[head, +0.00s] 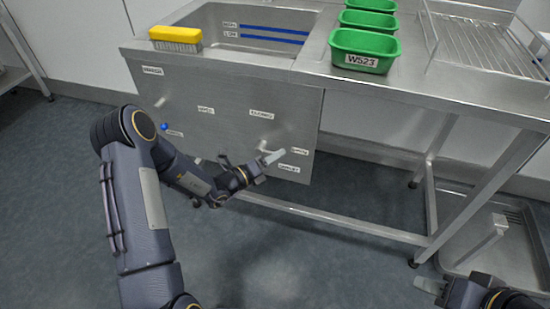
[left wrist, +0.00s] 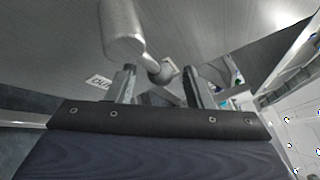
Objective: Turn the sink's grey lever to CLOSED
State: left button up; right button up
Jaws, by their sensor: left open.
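The sink's grey lever (left wrist: 122,30) shows large in the left wrist view, a thick rounded handle on a thinner stem that runs down to a mount on the steel front panel (head: 225,125). My left gripper (head: 268,160) is at the lower right of that panel in the head view. Its two fingers are apart, and the lever's stem and mount (left wrist: 163,72) show between them in the left wrist view. I cannot tell whether they touch. In the head view the gripper largely hides the lever. My right gripper (head: 432,285) is at the lower right, away from the sink.
Several small labels are on the panel, too small to read surely, and a blue knob (head: 164,126) is at its left. On top are a yellow brush (head: 176,36), green bins (head: 362,42) and a wire rack (head: 485,45). A low rail (head: 330,215) runs below.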

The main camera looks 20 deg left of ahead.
pick_arm(q)
jog(key=shift+w+d, duration=0.2)
jog(key=shift+w, duration=0.05)
grip_shut()
